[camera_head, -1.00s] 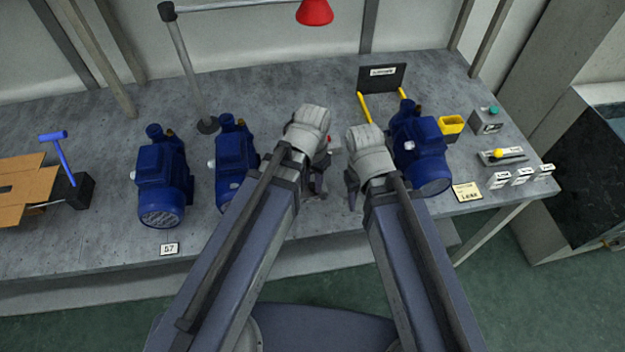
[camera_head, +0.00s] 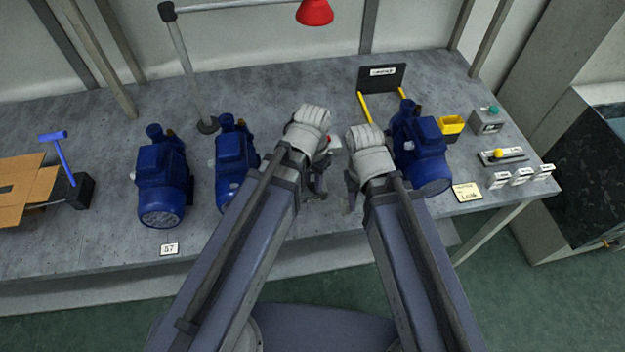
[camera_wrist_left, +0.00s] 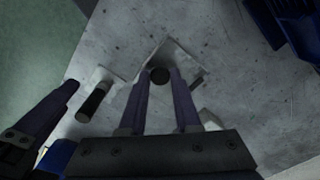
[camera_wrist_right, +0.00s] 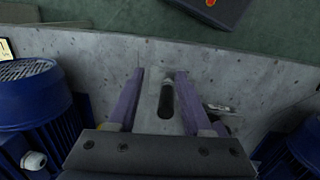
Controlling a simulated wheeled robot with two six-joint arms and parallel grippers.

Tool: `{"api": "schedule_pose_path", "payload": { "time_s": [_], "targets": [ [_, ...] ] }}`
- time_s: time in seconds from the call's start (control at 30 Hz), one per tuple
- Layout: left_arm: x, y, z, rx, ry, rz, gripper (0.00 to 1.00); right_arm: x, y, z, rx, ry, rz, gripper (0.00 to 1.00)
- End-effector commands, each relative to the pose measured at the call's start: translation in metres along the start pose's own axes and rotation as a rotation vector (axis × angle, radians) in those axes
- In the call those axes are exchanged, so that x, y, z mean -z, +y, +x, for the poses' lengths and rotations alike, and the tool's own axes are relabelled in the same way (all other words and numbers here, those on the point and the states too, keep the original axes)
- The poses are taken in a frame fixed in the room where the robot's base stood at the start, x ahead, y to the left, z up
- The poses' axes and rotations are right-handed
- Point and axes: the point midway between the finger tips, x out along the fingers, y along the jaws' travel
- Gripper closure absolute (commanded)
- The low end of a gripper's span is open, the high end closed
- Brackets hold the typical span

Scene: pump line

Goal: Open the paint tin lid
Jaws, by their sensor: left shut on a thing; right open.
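No paint tin or lid can be made out in any view. My left gripper (camera_head: 321,182) is over the bench between two blue pumps, low near its surface. In the left wrist view its fingers (camera_wrist_left: 161,82) are shut on a dark round-ended piece (camera_wrist_left: 159,75). A second black cylinder (camera_wrist_left: 94,102) with a pale base lies to the left there. My right gripper (camera_head: 350,203) is just right of the left one. In the right wrist view its fingers (camera_wrist_right: 156,84) are open, with a black cylinder (camera_wrist_right: 166,100) between them, on a pale piece. I cannot tell whether they touch it.
Blue pumps (camera_head: 163,185) (camera_head: 236,165) stand left of my grippers, another pump (camera_head: 420,150) close right. A cardboard box (camera_head: 22,190) and blue-handled tool (camera_head: 60,155) are far left. A yellow bin (camera_head: 451,125), control box (camera_head: 488,120) and lever plate (camera_head: 502,156) are right.

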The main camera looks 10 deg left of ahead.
Motion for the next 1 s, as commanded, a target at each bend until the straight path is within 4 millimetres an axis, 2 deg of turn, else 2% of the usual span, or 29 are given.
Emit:
{"api": "schedule_pose_path", "payload": {
  "time_s": [0.17, 0.3, 0.6, 1.0],
  "targets": [
    [0.003, -0.002, -0.002, -0.015, -0.016, -0.002, 1.0, 0.0, 0.0, -0.002, 0.0, 0.0, 0.0, 0.5],
    [0.013, -0.009, -0.009, -0.107, -0.108, -0.005, 1.0, 0.0, 0.001, -0.006, 0.0, 0.0, 0.0, 0.5],
    [0.022, -0.02, -0.017, -0.311, -0.308, -0.002, 1.0, 0.0, 0.0, 0.004, 0.0, 0.0, 0.0, 0.5],
    [0.021, -0.02, -0.021, -0.348, -0.341, 0.0, 1.0, 0.0, 0.0, 0.004, 0.0, 0.0, 0.0, 0.5]
  ]
}}
